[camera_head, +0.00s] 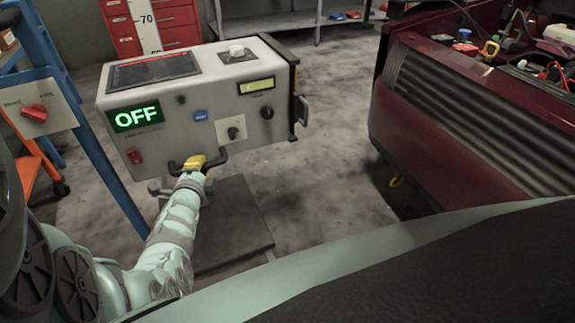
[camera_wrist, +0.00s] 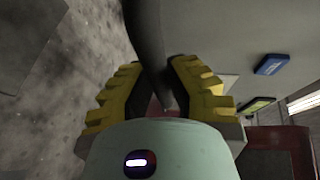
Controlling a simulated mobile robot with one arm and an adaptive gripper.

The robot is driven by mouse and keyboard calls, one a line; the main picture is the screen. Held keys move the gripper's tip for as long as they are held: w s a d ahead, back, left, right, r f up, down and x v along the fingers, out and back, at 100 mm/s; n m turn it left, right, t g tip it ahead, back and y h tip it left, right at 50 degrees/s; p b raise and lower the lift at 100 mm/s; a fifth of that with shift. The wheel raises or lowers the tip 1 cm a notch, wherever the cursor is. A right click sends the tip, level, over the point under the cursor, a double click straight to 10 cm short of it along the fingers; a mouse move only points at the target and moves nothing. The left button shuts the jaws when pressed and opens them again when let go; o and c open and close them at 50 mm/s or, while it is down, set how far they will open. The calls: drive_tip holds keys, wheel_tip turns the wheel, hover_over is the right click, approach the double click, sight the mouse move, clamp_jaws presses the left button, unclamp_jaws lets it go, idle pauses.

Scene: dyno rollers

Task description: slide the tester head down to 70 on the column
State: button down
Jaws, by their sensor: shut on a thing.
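The tester head (camera_head: 205,105) is a light grey box on a white column (camera_head: 146,30). The mark 70 shows on the column just above the back of the head. A green OFF display is on the head's front. My gripper (camera_head: 194,163) is at the black handle (camera_head: 222,158) low on the head's front. In the wrist view, my gripper's yellow ridged fingers (camera_wrist: 160,95) are shut on the dark handle bar (camera_wrist: 150,45), which runs between them. The column below the head is mostly hidden by the head.
A dark base plate (camera_head: 230,225) lies on the floor under the head. A blue frame with a red rotary switch (camera_head: 35,113) stands close on the left. A dark red car (camera_head: 480,100) with an open engine bay is on the right. Red drawers (camera_head: 180,22) stand behind. The floor between head and car is clear.

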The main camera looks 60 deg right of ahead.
drive_tip(key=c, duration=0.9)
unclamp_jaws()
drive_tip(key=shift+d, duration=0.15)
drive_tip(key=shift+s, duration=0.1)
drive_tip(key=v, duration=1.2)
drive_tip(key=shift+r, duration=0.15)
